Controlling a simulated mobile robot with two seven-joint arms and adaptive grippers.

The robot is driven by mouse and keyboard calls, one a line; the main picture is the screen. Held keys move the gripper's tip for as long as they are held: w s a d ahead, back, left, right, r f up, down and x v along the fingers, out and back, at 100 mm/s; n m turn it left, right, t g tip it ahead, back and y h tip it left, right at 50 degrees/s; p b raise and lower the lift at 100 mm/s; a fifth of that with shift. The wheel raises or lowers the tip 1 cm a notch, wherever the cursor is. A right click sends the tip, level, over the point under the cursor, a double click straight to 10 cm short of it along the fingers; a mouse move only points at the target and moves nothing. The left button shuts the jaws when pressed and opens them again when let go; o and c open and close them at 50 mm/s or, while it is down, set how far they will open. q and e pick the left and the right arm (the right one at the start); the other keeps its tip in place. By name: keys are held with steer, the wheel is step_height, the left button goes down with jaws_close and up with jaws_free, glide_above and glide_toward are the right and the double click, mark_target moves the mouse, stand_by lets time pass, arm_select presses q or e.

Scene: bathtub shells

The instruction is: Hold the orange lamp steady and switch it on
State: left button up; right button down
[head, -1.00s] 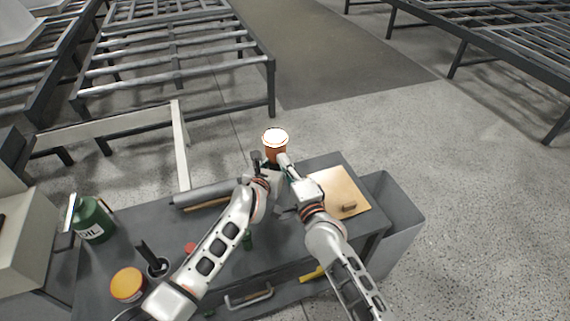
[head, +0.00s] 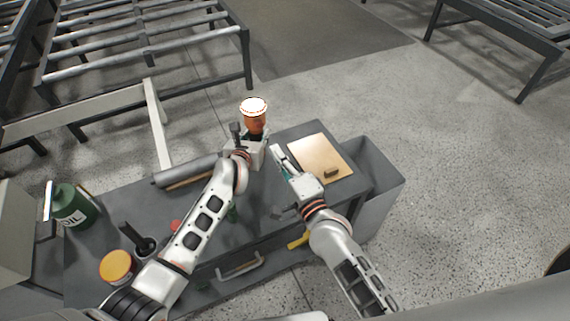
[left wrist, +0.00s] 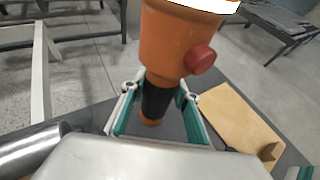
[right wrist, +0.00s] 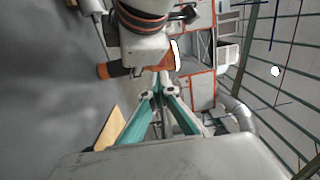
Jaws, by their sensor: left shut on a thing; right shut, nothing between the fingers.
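The orange lamp (head: 255,122) stands up from my left gripper (head: 253,139), above the far edge of the workbench. Its round top looks bright white. In the left wrist view the lamp (left wrist: 180,45) shows a red button (left wrist: 200,59) on its side, and the gripper's teal-lined fingers (left wrist: 157,98) are shut around its black grip (left wrist: 156,100). My right gripper (head: 277,150) is shut and empty, apart from the lamp, to its right and over the bench. In the right wrist view, the lamp (right wrist: 160,61) is partly hidden behind my left gripper.
Open floor lies beyond.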

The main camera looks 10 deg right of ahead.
arm_select(q)
steer(key=shift+a+f, duration=0.15)
steer(key=shift+a, duration=0.05)
arm_select(e)
steer(key=shift+v, duration=2.25)
arm_select(q)
steer(key=o, duration=1.2)
steer(key=shift+o, duration=0.6)
